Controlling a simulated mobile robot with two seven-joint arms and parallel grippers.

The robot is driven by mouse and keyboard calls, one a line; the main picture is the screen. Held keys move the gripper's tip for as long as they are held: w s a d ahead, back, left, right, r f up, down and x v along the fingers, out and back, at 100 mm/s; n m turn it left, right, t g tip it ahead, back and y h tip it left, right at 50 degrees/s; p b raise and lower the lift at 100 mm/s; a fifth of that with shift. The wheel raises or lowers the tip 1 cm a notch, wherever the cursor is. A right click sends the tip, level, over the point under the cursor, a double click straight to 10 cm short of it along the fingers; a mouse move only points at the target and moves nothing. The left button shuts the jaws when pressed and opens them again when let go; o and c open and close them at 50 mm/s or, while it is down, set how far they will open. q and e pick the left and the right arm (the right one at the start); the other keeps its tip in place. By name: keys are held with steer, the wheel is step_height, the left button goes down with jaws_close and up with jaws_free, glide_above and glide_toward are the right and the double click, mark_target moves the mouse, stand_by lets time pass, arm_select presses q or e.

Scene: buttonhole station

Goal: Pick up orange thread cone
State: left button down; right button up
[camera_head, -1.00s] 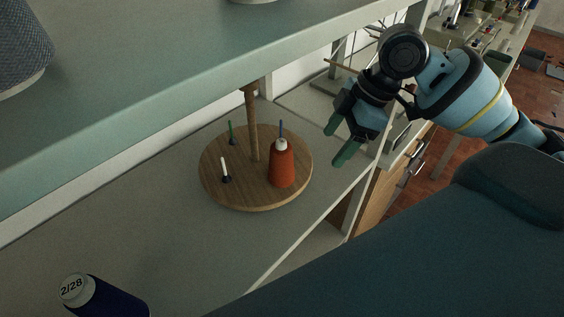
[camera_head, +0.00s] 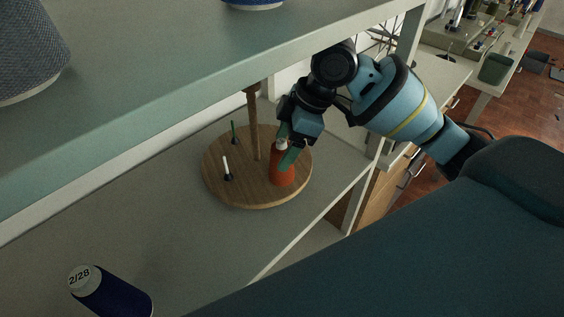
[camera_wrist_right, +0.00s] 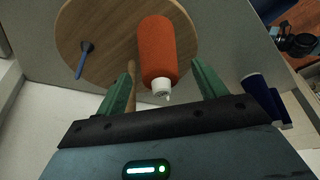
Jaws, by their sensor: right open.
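The orange thread cone (camera_head: 281,171) stands upright on the right part of a round wooden turntable (camera_head: 244,193); its white top is partly hidden by my gripper in the head view. My right gripper (camera_head: 288,146) is at the cone's top, its green fingers open. In the right wrist view the orange cone (camera_wrist_right: 157,50) with its white tip lies between and beyond the open fingertips (camera_wrist_right: 162,75), and nothing is gripped. My left gripper is not in view.
A shelf (camera_head: 200,70) hangs above.

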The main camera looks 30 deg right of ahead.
mark_target(278, 157)
steer(key=shift+x, duration=2)
steer(key=c, duration=1.1)
steer(key=shift+r, duration=0.1)
